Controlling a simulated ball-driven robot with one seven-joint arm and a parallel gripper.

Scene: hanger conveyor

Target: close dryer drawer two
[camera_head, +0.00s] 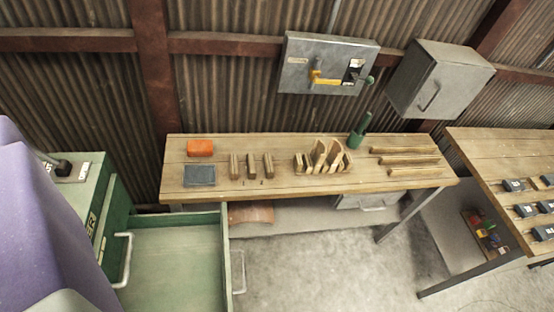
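A pale bar handle (238,271) is on the drawer's right-hand front. Another pale handle (125,262) stands on the cabinet face at the drawer's left. I cannot tell the drawer's number. The lower part of the drawer is cut off by the picture edge. A purple shape at the left hides part of the cabinet. My gripper is not in view.
A wooden bench (290,185) with several wooden pieces, an orange block (200,148) and a dark grey block (199,175) stands behind the drawer. A second table (505,165) is at the right. The concrete floor (320,265) right of the drawer is clear.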

